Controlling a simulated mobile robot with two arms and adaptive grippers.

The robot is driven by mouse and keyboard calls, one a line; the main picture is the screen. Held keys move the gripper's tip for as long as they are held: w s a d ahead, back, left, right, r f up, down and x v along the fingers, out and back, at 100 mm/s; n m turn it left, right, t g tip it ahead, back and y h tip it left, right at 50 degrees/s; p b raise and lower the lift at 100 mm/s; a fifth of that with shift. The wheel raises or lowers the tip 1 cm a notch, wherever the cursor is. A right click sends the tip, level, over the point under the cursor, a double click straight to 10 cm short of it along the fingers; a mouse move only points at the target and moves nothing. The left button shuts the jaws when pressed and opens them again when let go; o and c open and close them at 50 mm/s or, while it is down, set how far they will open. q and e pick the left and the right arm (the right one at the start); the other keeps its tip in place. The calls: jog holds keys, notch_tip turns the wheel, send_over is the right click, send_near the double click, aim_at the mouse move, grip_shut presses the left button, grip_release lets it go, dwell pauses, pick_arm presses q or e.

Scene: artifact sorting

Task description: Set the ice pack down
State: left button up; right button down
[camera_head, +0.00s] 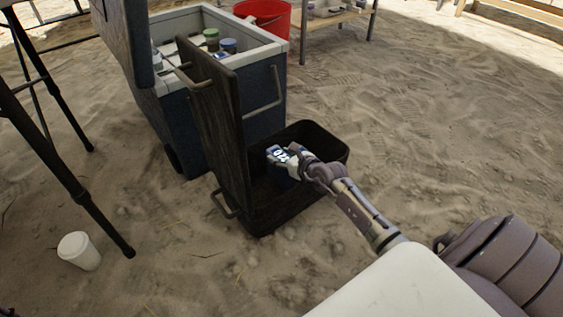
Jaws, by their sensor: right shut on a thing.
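The ice pack (281,157), a small blue and white pack with dark lettering, is at the tip of my right gripper (299,164). My right gripper is shut on it and holds it over or inside an open dark bin (262,221). The pack's lower part is dark against the bin's inside, and I cannot tell whether it touches the bottom. The bin's lid (207,113) stands upright on its left side. My left gripper is not in view.
A blue cooler (264,114) with a white rim, open and holding several containers, stands behind the bin. A red bucket (270,16) and a low wooden shelf (338,19) are at the back. A white cup (79,251) and dark tripod legs (75,190) are at left. Sand to the right is clear.

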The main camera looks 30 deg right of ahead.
jog(key=shift+r, duration=0.3)
jog(key=shift+f, duration=0.6)
